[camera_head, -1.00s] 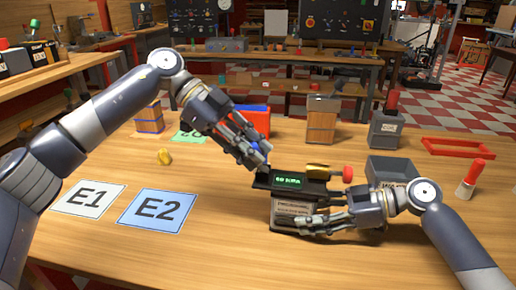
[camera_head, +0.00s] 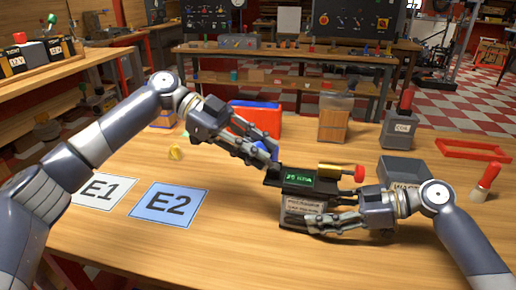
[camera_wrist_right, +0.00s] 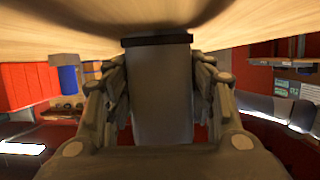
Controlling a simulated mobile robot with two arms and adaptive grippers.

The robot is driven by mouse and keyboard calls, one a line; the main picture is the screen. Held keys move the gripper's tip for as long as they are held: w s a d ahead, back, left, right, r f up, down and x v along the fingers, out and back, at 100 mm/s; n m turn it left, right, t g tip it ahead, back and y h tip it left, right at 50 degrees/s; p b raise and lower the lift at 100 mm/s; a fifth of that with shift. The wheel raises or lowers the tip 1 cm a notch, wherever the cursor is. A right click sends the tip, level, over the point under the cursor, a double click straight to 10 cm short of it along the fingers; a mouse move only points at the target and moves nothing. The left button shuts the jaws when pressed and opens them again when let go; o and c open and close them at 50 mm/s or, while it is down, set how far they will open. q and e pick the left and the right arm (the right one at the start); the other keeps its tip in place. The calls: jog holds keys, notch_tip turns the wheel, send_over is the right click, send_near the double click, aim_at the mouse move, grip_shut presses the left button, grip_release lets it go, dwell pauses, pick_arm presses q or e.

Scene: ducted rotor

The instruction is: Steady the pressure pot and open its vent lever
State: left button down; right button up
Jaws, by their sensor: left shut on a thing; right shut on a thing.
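The pressure pot (camera_head: 302,205) is a dark box with a light label and a black top. Its green display (camera_head: 298,178) reads about 35 kPa. A brass cylinder (camera_head: 330,170) with a red knob (camera_head: 359,174) lies along its top right. My left gripper (camera_head: 272,160) is shut at the pot's top left on a blue lever handle, which is mostly hidden by the fingers. My right gripper (camera_head: 322,222) is shut around the pot body from the right. In the right wrist view the fingers flank the grey pot body (camera_wrist_right: 160,95). The pot looks upright.
A grey bin (camera_head: 402,170) and a grey box with a red top (camera_head: 398,130) stand right. White mat E1 (camera_head: 100,190) and blue mat E2 (camera_head: 168,204) lie left. The front table is clear.

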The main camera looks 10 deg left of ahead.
pick_arm(q)
jog(key=c, duration=1.3)
grip_release()
jog(key=shift+c, duration=0.2)
jog(key=v, duration=1.2)
